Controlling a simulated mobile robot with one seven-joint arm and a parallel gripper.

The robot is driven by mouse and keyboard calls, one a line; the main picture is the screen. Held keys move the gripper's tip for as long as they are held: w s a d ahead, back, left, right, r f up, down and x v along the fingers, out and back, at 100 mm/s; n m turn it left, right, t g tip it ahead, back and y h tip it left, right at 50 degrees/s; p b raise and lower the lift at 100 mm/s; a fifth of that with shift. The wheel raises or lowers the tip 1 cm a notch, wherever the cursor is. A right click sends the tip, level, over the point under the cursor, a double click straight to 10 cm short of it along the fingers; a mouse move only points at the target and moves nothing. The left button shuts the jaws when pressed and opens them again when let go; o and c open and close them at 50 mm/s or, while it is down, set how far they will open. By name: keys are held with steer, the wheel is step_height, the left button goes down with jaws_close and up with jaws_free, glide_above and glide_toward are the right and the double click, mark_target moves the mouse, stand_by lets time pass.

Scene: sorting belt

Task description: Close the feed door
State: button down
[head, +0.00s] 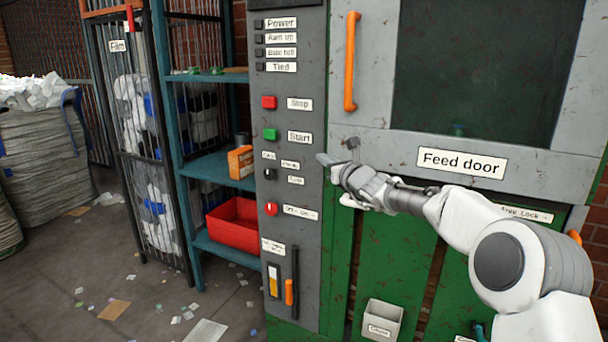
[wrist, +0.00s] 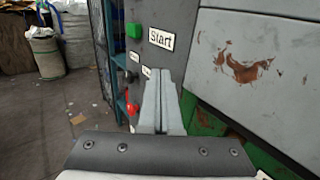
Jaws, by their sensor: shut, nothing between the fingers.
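The feed door (head: 478,142) is a scratched grey frame around a dark window, with a "Feed door" label on its lower rail. It stands in front of the green machine. Its orange upright handle (head: 351,62) is at its upper left. My gripper (head: 324,160) is shut and empty, in front of the control panel's right edge by the door's lower left corner, well below the handle. In the wrist view the shut fingers (wrist: 163,75) point toward the panel, and scratched grey metal (wrist: 250,65) fills the right. I cannot tell whether the fingers touch anything.
The grey control panel (head: 290,190) has a red Stop button (head: 269,102), a green Start button (head: 271,134) and a red knob (head: 271,208). A teal shelf (head: 205,165) holds a red bin (head: 233,224). A small grey box (head: 382,318) hangs low on the machine.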

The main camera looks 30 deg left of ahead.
steer(key=s+b, duration=0.2)
steer(key=s, duration=0.8)
steer(key=shift+d, duration=0.25)
steer(key=s+d+r+n+g+h, duration=0.1)
steer(key=s+d+r+n+g, duration=0.3)
steer(key=s+d+n, duration=1)
steer(key=s+d+f+n+h, duration=0.4)
steer(key=s+d+f+h, duration=0.15)
steer(key=d, duration=0.65)
steer(key=s+d+f+n+h, duration=0.35)
steer(key=s+d, duration=0.35)
steer(key=d, duration=0.5)
steer(key=s+d+f+n+h, duration=0.3)
steer(key=s+d+f+h, duration=0.3)
steer(key=d, duration=0.6)
step_height(320, 180, up, 24)
steer(key=y+p, duration=0.1)
steer(key=p, duration=2.1)
steer(key=shift+s+f+g+p, duration=0.2)
steer(key=shift+g+p, duration=0.1)
steer(key=shift+g, duration=0.1)
steer(key=shift+n, duration=0.25)
